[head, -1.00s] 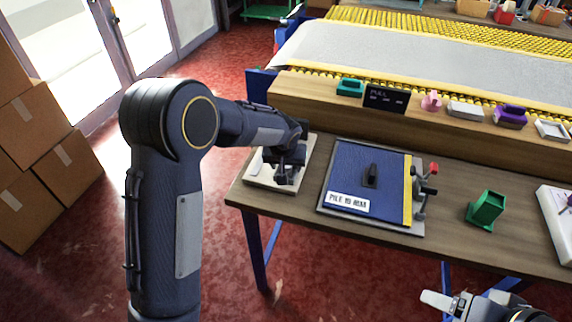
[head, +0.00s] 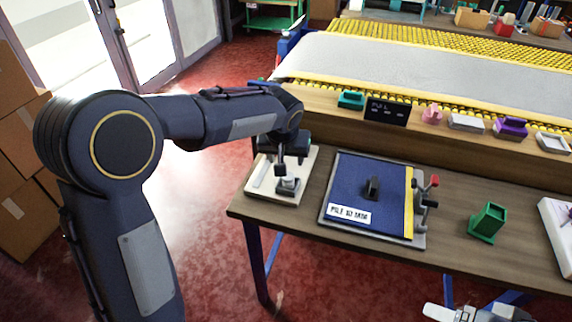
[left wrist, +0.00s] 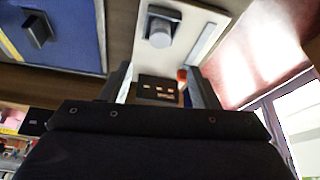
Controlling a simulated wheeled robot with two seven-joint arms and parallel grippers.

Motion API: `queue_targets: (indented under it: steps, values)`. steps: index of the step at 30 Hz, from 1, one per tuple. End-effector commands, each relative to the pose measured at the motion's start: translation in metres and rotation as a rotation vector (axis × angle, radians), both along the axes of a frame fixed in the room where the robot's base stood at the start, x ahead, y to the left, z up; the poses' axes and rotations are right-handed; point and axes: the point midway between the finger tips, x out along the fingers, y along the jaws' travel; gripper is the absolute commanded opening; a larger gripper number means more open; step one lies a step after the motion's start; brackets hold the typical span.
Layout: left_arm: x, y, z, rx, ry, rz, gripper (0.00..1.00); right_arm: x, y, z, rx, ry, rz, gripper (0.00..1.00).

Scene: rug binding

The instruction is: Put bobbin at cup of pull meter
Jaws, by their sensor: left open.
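A pale board (head: 262,180) lies at the table's left end and bears a short grey cylinder (head: 288,186) on a dark square base. In the left wrist view the cylinder (left wrist: 160,36) stands upright on the board (left wrist: 200,14). I cannot tell whether the cylinder is the bobbin, the cup, or both together. A small dark display (left wrist: 158,88) shows between my finger pads. My left gripper (head: 291,163) is open and empty, just above and behind the cylinder, apart from it. My right gripper (head: 450,313) is only partly in view at the bottom edge.
A blue mat (head: 350,180) in a frame with a clamp (head: 424,200) lies right of the board. A green holder (head: 488,222) stands further right. A black PULL sign (head: 386,110) and small coloured items line the wooden ledge behind. The table's left edge is close.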

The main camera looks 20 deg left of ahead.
Motion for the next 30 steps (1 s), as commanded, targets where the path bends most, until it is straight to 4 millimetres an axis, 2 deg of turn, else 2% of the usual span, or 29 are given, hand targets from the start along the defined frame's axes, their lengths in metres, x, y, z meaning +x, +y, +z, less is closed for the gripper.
queue_targets:
  steps: [7, 11, 14, 18, 21, 24, 27, 30]
  values:
    - [-0.006, 0.003, 0.008, -0.008, 0.002, 0.002, 0.55, 0.0, 0.0, 0.0, 0.0, 0.0, 0.0, 0.73]
    - [-0.034, 0.023, 0.019, -0.066, 0.013, 0.012, 0.55, 0.0, 0.0, 0.0, 0.0, 0.0, 0.0, 0.73]
    - [-0.081, 0.045, 0.031, -0.148, 0.02, 0.014, 0.55, 0.0, 0.0, 0.0, 0.0, 0.0, 0.0, 0.73]
    - [-0.162, 0.064, 0.041, -0.265, 0.002, -0.005, 0.55, 0.0, 0.0, 0.0, 0.0, 0.0, 0.0, 0.73]
    - [-0.216, 0.065, 0.04, -0.322, -0.029, -0.024, 0.55, 0.0, 0.0, 0.0, 0.0, 0.0, 0.0, 0.73]
    - [-0.259, 0.059, 0.033, -0.355, -0.061, -0.043, 0.55, 0.0, 0.0, 0.0, 0.0, 0.0, 0.0, 0.73]
    - [-0.286, 0.051, 0.024, -0.371, -0.087, -0.055, 0.55, 0.0, 0.0, 0.0, 0.0, 0.0, 0.0, 0.73]
    - [-0.301, 0.046, 0.017, -0.376, -0.104, -0.064, 0.55, 0.0, 0.0, 0.0, 0.0, 0.0, 0.0, 0.73]
